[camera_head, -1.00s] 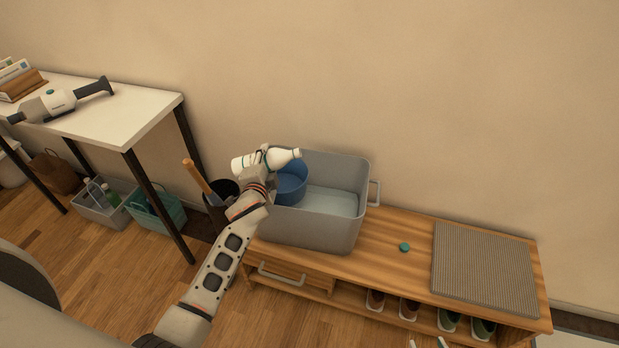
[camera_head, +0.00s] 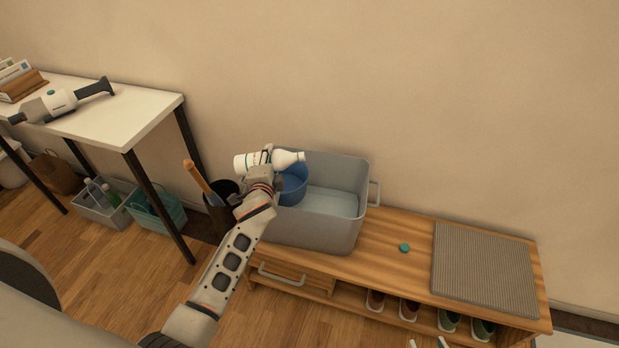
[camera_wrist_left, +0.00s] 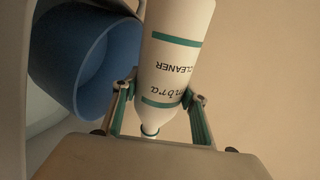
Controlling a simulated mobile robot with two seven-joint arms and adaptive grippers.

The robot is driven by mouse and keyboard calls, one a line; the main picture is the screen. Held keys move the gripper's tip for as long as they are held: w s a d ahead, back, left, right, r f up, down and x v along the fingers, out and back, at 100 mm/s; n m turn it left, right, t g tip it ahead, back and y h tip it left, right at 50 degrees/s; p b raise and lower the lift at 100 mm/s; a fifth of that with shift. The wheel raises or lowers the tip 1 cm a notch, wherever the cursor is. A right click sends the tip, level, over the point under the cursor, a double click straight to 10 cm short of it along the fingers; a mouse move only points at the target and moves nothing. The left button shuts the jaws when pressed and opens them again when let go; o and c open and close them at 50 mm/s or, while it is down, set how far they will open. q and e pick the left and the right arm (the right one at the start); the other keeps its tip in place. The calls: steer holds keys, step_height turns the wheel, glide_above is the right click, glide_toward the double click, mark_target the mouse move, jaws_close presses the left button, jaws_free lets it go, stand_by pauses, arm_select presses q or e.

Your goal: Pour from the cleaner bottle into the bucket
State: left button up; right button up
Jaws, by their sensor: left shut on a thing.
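The white cleaner bottle (camera_head: 288,158) lies almost level in the head view, its narrow end to the right. My left gripper (camera_head: 268,160) is shut around its body; in the left wrist view the fingers flank the labelled bottle (camera_wrist_left: 176,60). The blue bucket (camera_head: 293,188) stands inside a grey tub (camera_head: 318,233), below the bottle and partly hidden by my gripper. The bucket also shows in the left wrist view (camera_wrist_left: 85,55). No liquid stream is visible. My right gripper (camera_head: 428,343) shows only two tips, set apart, at the bottom edge.
The tub stands on a wooden bench (camera_head: 385,265) with a small teal cap (camera_head: 404,247) and a ribbed grey mat (camera_head: 484,265). A dark bin (camera_head: 217,222) with a wooden handle stands left of the tub. A white table (camera_head: 130,118) is further left.

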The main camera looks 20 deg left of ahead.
arm_select(q)
steer(key=shift+f+m, duration=0.3)
steer(key=shift+f+m+y+b, duration=0.4)
steer(key=shift+b, duration=0.05)
stand_by(0.4)
steer(key=shift+d, duration=0.1)
steer(key=shift+w+d+m, duration=0.1)
steer(key=shift+m, duration=0.6)
stand_by(0.5)
steer(key=shift+d+r+m+y+p, duration=0.25)
steer(key=shift+r+m+y+p, duration=0.25)
steer(key=shift+r+m+p, duration=0.2)
stand_by(0.6)
